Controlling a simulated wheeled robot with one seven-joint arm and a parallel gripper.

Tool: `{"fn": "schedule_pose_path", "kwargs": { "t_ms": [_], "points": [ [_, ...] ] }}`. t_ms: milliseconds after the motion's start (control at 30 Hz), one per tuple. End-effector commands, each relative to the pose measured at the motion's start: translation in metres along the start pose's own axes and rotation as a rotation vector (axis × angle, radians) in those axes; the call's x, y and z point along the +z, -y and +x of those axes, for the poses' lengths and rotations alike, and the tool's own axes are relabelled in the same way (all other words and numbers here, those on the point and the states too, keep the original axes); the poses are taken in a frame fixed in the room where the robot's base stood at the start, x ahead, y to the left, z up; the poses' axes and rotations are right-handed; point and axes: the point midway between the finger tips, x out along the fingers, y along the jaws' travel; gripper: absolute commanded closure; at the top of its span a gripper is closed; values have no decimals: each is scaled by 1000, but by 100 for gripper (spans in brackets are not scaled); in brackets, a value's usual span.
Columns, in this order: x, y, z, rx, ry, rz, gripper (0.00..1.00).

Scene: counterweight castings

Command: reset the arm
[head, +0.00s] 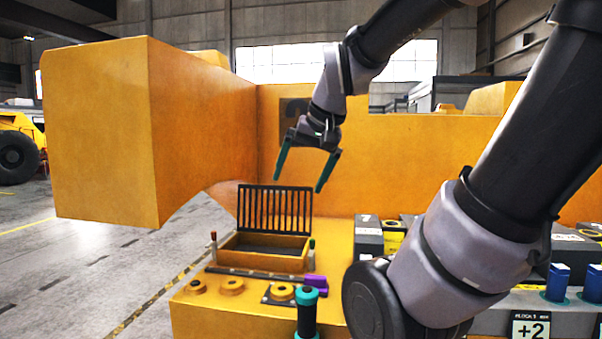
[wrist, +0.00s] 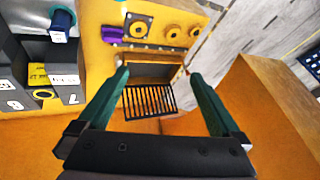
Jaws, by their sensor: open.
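My gripper (head: 297,178) has two teal fingers and is open with nothing between them. In the head view it hangs from my raised arm, above and behind an orange box with its black slatted lid (head: 274,209) standing open. In the wrist view my gripper (wrist: 160,88) spreads wide, and the slatted lid (wrist: 149,101) shows between the fingers, apart from them. The box (head: 232,246) has a dark inside; I cannot make out anything in it.
A big orange casting (head: 100,130) juts out at the left. Dark numbered blocks (head: 369,236) and blue-handled pieces (head: 557,282) stand at the right. A purple piece (head: 316,282), a teal-and-black handle (head: 306,312) and several round orange knobs (head: 232,286) are at the front.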

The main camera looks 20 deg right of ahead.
Motion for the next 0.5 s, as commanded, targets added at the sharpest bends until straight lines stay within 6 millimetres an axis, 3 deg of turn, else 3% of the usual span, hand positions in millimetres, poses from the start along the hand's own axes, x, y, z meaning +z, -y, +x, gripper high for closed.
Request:
{"fn": "schedule_pose_path", "kwargs": {
  "t_ms": [200, 500],
  "points": [
    [23, 6, -23, -62, -49, -28, 0],
    [24, 6, -24, -65, -51, -30, 0]
  ]
}}
